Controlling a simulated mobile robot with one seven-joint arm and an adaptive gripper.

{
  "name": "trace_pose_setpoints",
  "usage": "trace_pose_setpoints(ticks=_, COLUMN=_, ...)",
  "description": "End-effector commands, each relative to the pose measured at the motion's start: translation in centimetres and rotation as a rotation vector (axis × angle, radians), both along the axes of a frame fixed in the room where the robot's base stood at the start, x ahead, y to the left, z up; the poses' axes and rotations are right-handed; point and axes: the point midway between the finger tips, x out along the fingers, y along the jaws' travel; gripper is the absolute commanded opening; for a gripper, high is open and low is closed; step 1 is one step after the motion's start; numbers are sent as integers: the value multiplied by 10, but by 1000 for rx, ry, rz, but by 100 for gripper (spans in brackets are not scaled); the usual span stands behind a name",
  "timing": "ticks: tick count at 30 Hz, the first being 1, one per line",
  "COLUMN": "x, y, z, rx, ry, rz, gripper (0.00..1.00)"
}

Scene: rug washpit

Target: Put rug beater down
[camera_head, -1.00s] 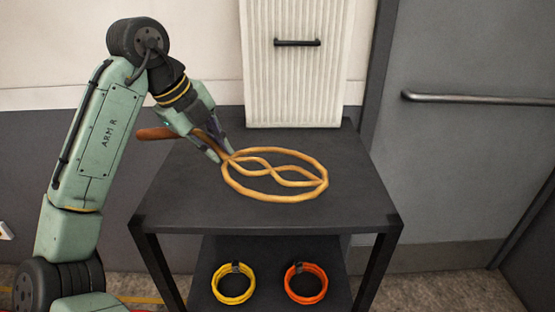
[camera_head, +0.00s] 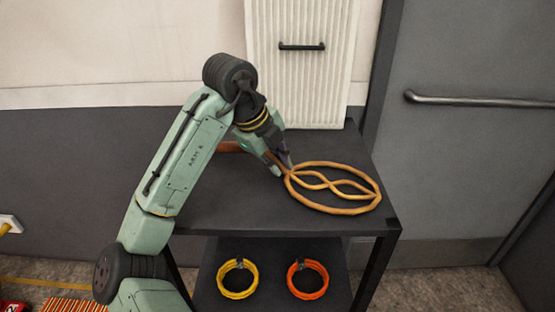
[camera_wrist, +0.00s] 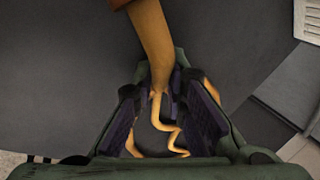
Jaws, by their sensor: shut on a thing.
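The rug beater (camera_head: 335,208) has a tan looped head and a brown handle (camera_head: 228,146). Its head is over the right part of the dark table top (camera_head: 235,205); I cannot tell whether it touches the surface. My gripper (camera_head: 282,168) is shut on the beater where the handle meets the loops. In the wrist view the beater's tan shaft (camera_wrist: 153,45) runs between the fingers of my gripper (camera_wrist: 165,115), and parts of the loops show beyond them. My arm hides part of the table's left side.
A white ribbed panel with a black handle (camera_head: 302,47) stands at the back of the table. A yellow ring (camera_head: 237,292) and an orange ring (camera_head: 308,294) lie on the lower shelf. A grey door with a bar (camera_head: 480,99) is at right. The table's front middle is clear.

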Motion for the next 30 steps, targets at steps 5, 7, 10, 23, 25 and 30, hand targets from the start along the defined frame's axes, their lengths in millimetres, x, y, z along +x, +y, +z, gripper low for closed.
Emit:
trace_pose_setpoints(ticks=5, x=0, y=0, z=-1, rx=-1, ry=-1, rz=0, gripper=0)
trace_pose_setpoints(ticks=7, x=0, y=0, z=-3, rx=-1, ry=-1, rz=0, gripper=0)
trace_pose_setpoints(ticks=10, x=0, y=0, z=-2, rx=0, ry=0, rz=0, gripper=19)
trace_pose_setpoints(ticks=23, x=-1, y=2, z=4, rx=-1, ry=0, rz=1, gripper=21)
trace_pose_setpoints(ticks=25, x=-3, y=5, z=12, rx=0, ry=-2, rz=2, gripper=21)
trace_pose_setpoints(ticks=30, x=-13, y=17, z=45, rx=3, ry=-4, rz=4, gripper=21)
